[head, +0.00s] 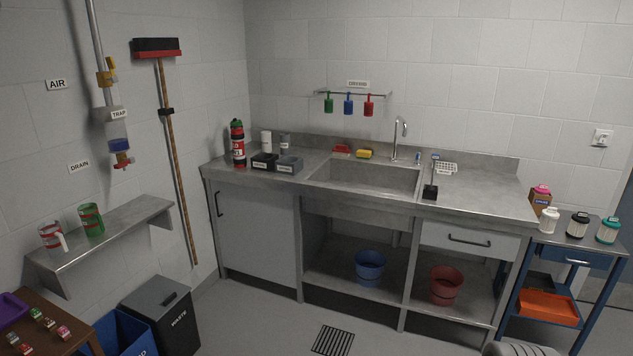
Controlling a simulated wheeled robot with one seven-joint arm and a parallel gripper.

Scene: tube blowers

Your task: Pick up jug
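A clear jug with red bands and a pale handle (52,237) stands upright on the metal wall shelf (128,227) at the left. A green container with reddish marks (91,220) stands just to its right on the same shelf, a little apart from it. I cannot tell whether the green one has a handle. My gripper is not in view, so its state is hidden.
Below the shelf are a grey waste bin (161,312), a blue bin (125,333) and a brown table (75,327) with small items. A broom (175,150) hangs nearby. The sink counter (480,192) fills the back; the middle floor is clear.

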